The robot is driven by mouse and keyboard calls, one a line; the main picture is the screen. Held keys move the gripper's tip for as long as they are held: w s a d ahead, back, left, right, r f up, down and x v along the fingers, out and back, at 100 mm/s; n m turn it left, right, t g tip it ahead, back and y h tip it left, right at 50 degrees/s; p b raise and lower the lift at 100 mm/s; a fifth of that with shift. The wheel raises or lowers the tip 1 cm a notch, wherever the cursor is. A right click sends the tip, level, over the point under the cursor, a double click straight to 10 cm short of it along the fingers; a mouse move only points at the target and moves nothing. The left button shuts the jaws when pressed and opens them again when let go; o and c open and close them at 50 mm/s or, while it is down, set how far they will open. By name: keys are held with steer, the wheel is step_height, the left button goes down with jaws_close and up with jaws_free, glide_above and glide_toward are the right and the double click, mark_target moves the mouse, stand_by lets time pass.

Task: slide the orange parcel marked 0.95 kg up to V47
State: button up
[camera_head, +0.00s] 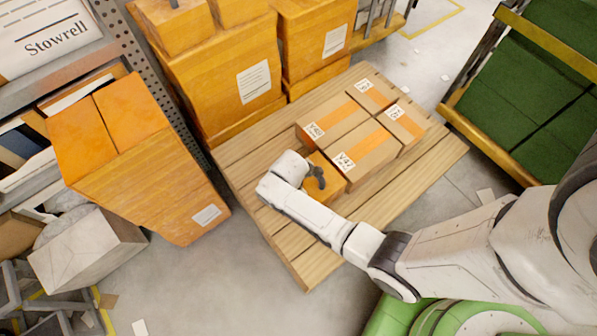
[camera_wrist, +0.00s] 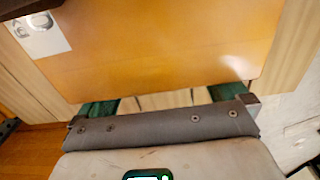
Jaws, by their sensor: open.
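The orange parcel (camera_head: 331,186) lies on the wooden pallet (camera_head: 285,252), partly hidden by my arm. It seems close beside the box marked V47 (camera_head: 368,158); any gap is hard to judge. In the wrist view the parcel (camera_wrist: 165,40) fills the upper middle. Its white label (camera_wrist: 40,32) is at the top left, and the weight is unreadable. My gripper (camera_head: 316,180) is at the parcel in the head view. In the wrist view my gripper (camera_wrist: 164,100) is open, its green-padded fingers wide apart at the parcel's near edge. Contact is unclear.
Other labelled cartons (camera_head: 327,126) stand behind V47 on the pallet. Tall orange boxes (camera_head: 225,75) stand behind the pallet, and another large one (camera_head: 150,170) is at left. A rack of green goods (camera_head: 525,85) is at right. The pallet's front left is bare.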

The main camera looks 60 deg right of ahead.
steer(key=shift+s+d, duration=0.15)
steer(key=shift+d, duration=0.25)
steer(key=shift+a, duration=0.15)
steer(key=shift+w+a, duration=0.25)
steer(key=shift+a, duration=0.45)
steer(key=shift+w+a, duration=0.25)
steer(key=shift+a, duration=0.4)
step_height(320, 180, up, 13)
steer(key=p, duration=1.3)
steer(key=shift+p, duration=0.3)
